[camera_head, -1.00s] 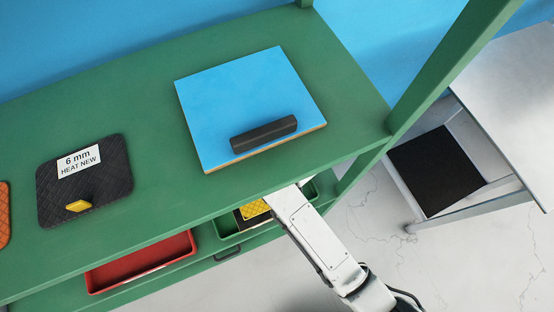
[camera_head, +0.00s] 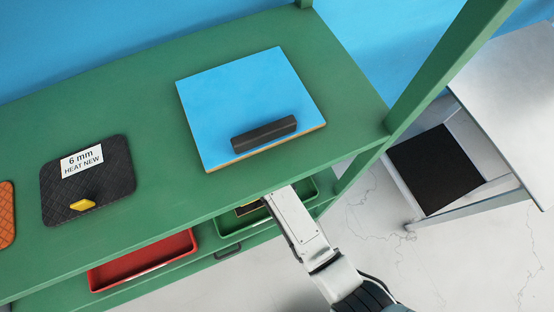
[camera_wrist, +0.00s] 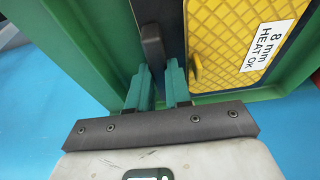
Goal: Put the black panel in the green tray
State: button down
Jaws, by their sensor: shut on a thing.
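A black textured panel (camera_head: 87,180) with a yellow grip and a white label reading "6 mm HEAT NEW" lies on the green upper shelf. The green tray (camera_head: 310,192) is below the shelf's front edge, partly hidden by my arm. In the wrist view, a yellow panel (camera_wrist: 228,35) labelled "8 mm HEAT OK" lies inside the green tray (camera_wrist: 115,55), beside a dark flat surface (camera_wrist: 172,22). My gripper (camera_wrist: 160,70) has its green fingers around an upright dark handle (camera_wrist: 152,42), which seems to belong to that dark surface. The head view hides my fingers.
A blue board (camera_head: 245,95) with a black handle lies on the upper shelf. A red tray (camera_head: 145,262) is left of the green tray. An orange panel (camera_head: 5,215) shows at the left edge. A grey table (camera_head: 510,90) with a black panel-like surface below is at right.

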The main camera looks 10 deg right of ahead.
jog(key=shift+w+a+f, duration=0.1)
jog(key=shift+w+f, duration=0.05)
jog(key=shift+f, duration=0.25)
jog(key=shift+f, duration=0.15)
jog(key=c, duration=1.1)
grip_release()
jog(key=shift+o, duration=0.2)
jog(key=shift+p+v, duration=0.3)
jog(key=shift+v, duration=3.55)
